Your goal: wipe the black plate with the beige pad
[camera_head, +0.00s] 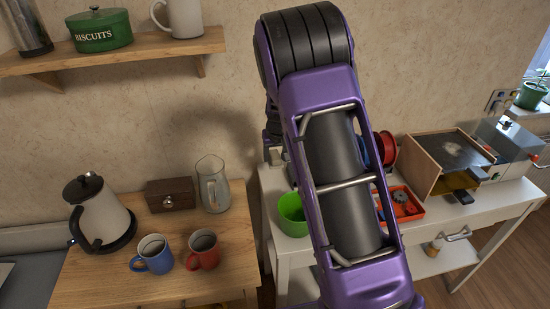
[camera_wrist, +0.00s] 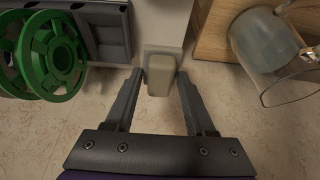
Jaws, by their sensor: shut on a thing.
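The black plate (camera_head: 452,152) is the dark, flat top of a wood-sided box on the white table, at the right of the head view. A pale, whitish smear lies on its middle. The beige pad (camera_wrist: 160,75) is a small rounded block between my fingertips in the wrist view. My gripper (camera_wrist: 159,78) is shut on it. In the head view my gripper is mostly hidden behind my purple arm, near the back left corner of the white table, well left of the plate. Whether the pad touches the surface below it, I cannot tell.
A glass pitcher (camera_head: 212,184) stands left of my gripper on the wooden table, near a brown box (camera_head: 170,194). A green cup (camera_head: 292,214), a red tray (camera_head: 402,204) and a red spool (camera_head: 386,147) are around my arm. Green spools (camera_wrist: 52,60) show in the wrist view.

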